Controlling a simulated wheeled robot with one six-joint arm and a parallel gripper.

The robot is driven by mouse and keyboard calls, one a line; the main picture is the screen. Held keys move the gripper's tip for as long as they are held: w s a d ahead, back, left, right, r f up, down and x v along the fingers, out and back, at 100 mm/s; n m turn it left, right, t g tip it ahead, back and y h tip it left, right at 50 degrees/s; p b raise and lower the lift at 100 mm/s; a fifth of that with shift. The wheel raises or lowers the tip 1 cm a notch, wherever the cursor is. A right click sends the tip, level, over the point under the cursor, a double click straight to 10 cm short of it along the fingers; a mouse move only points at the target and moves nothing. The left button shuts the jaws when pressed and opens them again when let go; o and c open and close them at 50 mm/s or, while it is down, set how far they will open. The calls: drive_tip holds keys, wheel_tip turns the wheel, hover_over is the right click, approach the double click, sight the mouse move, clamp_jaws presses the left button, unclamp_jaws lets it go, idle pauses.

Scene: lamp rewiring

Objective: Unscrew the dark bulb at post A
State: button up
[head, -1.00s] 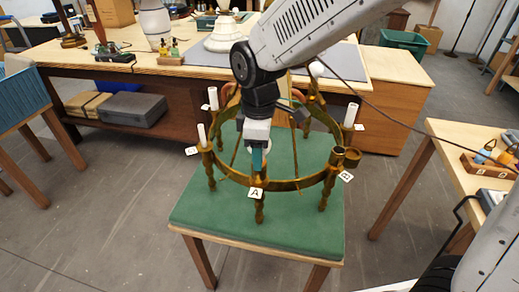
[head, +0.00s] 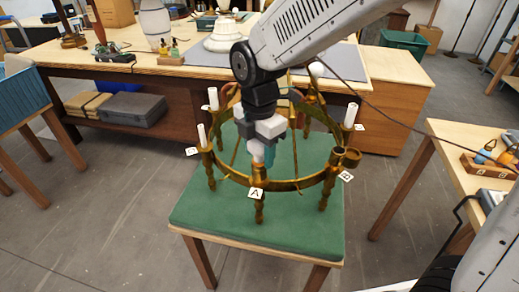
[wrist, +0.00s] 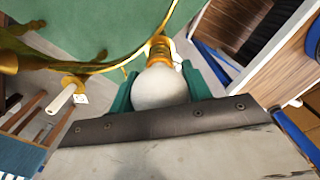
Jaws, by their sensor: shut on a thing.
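A brass ring-shaped lamp (head: 300,187) stands on a green-topped table. Post A (head: 258,173) is at its front, with a white tag A (head: 256,193). A pale grey, unlit round bulb (wrist: 160,87) fills the space between my gripper's teal fingers in the wrist view, its neck at the brass socket (wrist: 159,49). My gripper (head: 264,155) is above post A, pointing down and shut on this bulb. In the head view the bulb (head: 257,149) is partly hidden by my gripper. I cannot tell how far its thread sits in the socket.
Post B (head: 345,157) is on the right of the ring. White candle sleeves (head: 213,98) stand on other posts. A workbench (head: 120,66) is behind, and a side table with a wooden bulb rack (head: 486,166) is at right.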

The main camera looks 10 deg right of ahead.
drive_tip(key=n, duration=0.5)
drive_tip(key=shift+n, duration=1)
drive_tip(key=n, duration=0.6)
drive_tip(key=o, duration=1)
drive_tip(key=shift+m, duration=0.3)
